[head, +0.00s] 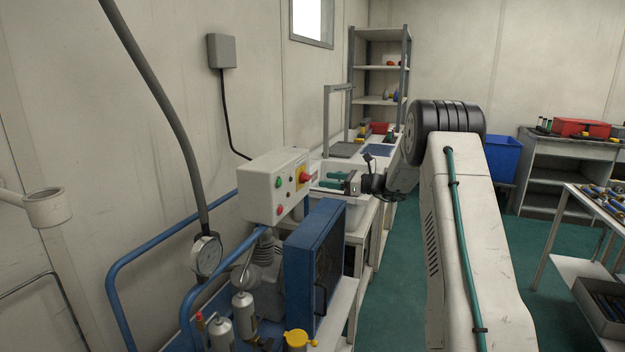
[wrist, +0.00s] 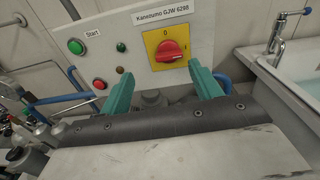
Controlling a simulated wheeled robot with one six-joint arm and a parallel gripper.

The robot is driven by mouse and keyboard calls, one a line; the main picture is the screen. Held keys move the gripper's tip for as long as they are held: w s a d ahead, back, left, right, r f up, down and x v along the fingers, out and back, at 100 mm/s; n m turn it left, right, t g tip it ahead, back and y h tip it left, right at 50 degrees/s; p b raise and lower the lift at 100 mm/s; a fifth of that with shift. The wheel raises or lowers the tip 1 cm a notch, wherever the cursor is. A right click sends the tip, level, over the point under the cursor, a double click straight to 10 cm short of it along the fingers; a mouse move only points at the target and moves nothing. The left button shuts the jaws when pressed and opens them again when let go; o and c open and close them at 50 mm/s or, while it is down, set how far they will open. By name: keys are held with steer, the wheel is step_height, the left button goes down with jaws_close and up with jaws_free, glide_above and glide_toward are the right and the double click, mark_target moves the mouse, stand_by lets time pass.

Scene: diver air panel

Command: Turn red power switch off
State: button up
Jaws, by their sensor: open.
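The red power switch (wrist: 170,52) is a red rotary knob on a yellow plate, on the front of a light grey control box (wrist: 135,30). In the wrist view its handle lies roughly sideways, with a "0" above it and an "I" at its right. The red switch also shows in the head view (head: 304,176), on the right side of the box (head: 262,185). My gripper (head: 334,181) has teal fingers, open and empty, pointing at the box. In the wrist view the fingertips (wrist: 160,84) stand apart, below and to either side of the switch. I cannot tell the exact gap to the knob.
Green and red buttons (wrist: 76,46) sit left of the switch. A blue frame and panel (head: 318,255) stand below the box in the head view, with a gauge (head: 206,255) to their left. A sink with a tap (wrist: 280,35) is at the right in the wrist view.

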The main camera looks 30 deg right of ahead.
mark_target(310, 177)
steer(key=shift+m, duration=0.3)
steer(key=x, duration=0.4)
steer(key=w+d+x, duration=0.1)
steer(key=x, duration=0.2)
steer(key=shift+f, duration=0.25)
steer(key=shift+c, duration=0.3)
steer(key=c, duration=0.9)
